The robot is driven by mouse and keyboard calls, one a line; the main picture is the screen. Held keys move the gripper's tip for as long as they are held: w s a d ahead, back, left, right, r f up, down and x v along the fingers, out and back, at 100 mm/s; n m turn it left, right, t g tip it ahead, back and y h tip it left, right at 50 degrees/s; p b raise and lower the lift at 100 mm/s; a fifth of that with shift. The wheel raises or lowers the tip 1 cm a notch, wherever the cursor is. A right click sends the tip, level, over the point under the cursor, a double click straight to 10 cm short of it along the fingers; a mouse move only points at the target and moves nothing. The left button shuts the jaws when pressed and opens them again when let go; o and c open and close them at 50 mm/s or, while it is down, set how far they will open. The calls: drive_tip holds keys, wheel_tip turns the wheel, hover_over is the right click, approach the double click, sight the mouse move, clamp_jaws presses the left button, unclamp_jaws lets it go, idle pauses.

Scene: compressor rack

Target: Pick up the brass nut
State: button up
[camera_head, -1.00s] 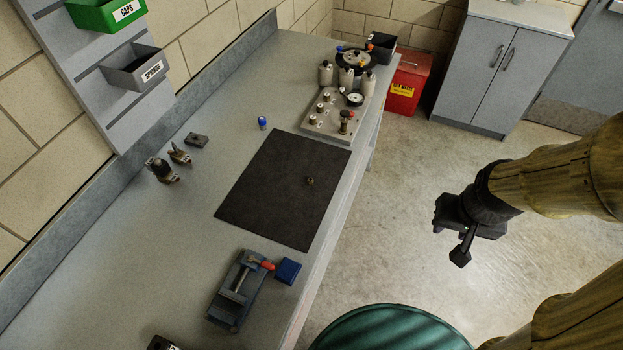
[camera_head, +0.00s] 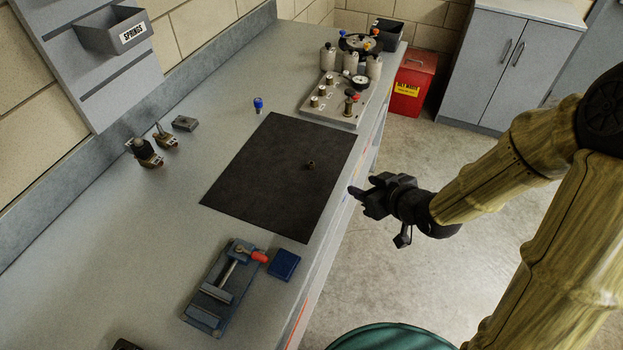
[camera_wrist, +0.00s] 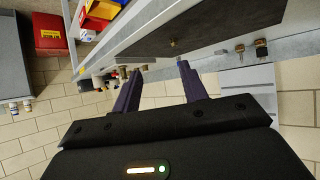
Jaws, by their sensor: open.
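A small dark brass nut (camera_head: 311,164) lies on the black mat (camera_head: 265,185), toward the mat's right side. It also shows as a small spot on the mat in the wrist view (camera_wrist: 173,43). My gripper (camera_head: 358,191) is just beyond the front edge of the bench, to the right of the nut and apart from it. In the wrist view the two fingers of my gripper (camera_wrist: 160,85) stand apart with nothing between them.
A blue vise (camera_head: 225,285) and a blue block (camera_head: 283,265) sit below the mat. A grey plate (camera_head: 332,112) with fittings lies above it, and a blue-capped piece (camera_head: 258,105) stands near its upper left. A red bin (camera_head: 412,85) stands beyond the bench.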

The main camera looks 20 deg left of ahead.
drive_tip(key=shift+s+a+n+y, duration=0.2)
drive_tip(key=shift+a+n+y, duration=0.1)
drive_tip(key=shift+a+y, duration=0.55)
drive_tip(key=shift+w+a+f+h, duration=0.1)
drive_tip(key=shift+a+h, duration=0.1)
drive_tip(key=shift+h, duration=0.05)
approach(313, 166)
drive_tip(key=shift+w+a+f, duration=0.55)
drive_tip(key=shift+w+f, duration=0.2)
drive_tip(key=shift+f, duration=0.05)
drive_tip(key=shift+w+a+f, duration=0.1)
drive_tip(key=shift+a+f, duration=0.05)
drive_tip(key=shift+a, duration=0.05)
drive_tip(key=x, duration=0.2)
drive_tip(key=p+x, duration=0.1)
drive_tip(key=x, duration=0.2)
drive_tip(key=shift+a, duration=0.3)
